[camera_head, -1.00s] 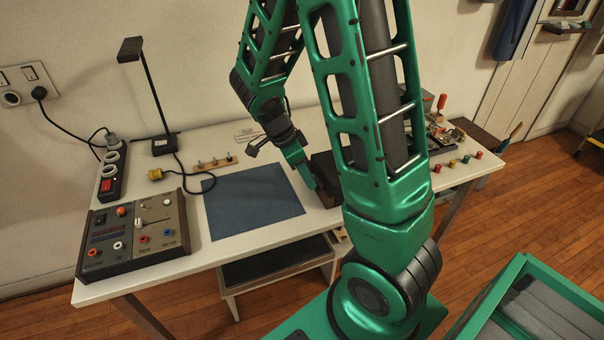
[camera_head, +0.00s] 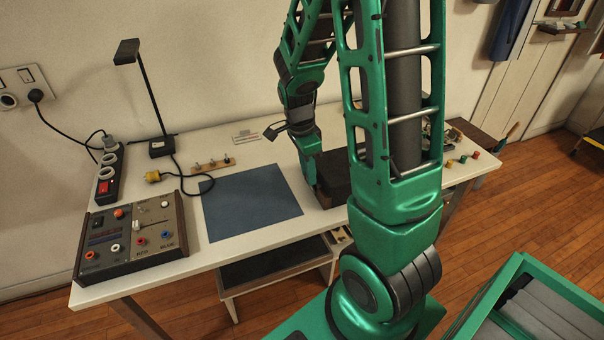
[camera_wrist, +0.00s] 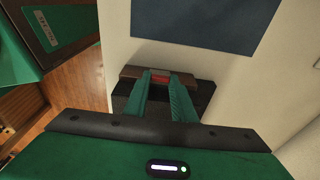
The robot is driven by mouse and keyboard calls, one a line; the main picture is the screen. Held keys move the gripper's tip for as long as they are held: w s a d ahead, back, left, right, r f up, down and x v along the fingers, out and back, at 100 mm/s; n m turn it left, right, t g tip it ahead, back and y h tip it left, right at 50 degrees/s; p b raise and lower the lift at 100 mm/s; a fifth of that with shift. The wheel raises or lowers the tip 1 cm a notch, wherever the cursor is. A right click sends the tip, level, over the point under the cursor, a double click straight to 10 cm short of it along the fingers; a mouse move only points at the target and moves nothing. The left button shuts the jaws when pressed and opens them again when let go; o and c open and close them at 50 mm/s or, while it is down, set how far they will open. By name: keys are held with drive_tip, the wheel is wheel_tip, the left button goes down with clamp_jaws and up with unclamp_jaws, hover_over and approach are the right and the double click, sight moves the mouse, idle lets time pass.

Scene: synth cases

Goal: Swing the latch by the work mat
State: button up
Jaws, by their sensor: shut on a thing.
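The blue work mat (camera_head: 252,203) lies flat on the white bench; its edge also shows at the top of the wrist view (camera_wrist: 205,20). A dark box (camera_head: 335,178) with a brown wooden edge stands just right of the mat. In the wrist view the box (camera_wrist: 203,97) lies under my fingers. My gripper (camera_wrist: 161,80) is shut on a small red piece at the box's wooden edge, which looks like the latch (camera_wrist: 160,76). In the head view my gripper (camera_head: 309,180) is at the box's mat-side edge, and the red piece cannot be made out.
A control panel (camera_head: 132,236), a power strip (camera_head: 109,175) and a desk lamp (camera_head: 160,146) stand on the left. A small wooden strip with pegs (camera_head: 212,165) lies behind the mat. My arm hides part of the bench's right side. A green-rimmed bin (camera_head: 540,270) stands at lower right.

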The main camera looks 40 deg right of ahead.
drive_tip(key=shift+d+y, duration=0.6)
drive_tip(key=shift+y, duration=0.2)
drive_tip(key=shift+r, duration=0.1)
drive_tip(key=o, duration=1.1)
drive_tip(key=shift+c, duration=0.2)
wheel_tip(320, 180, up, 11)
drive_tip(key=shift+f, duration=0.2)
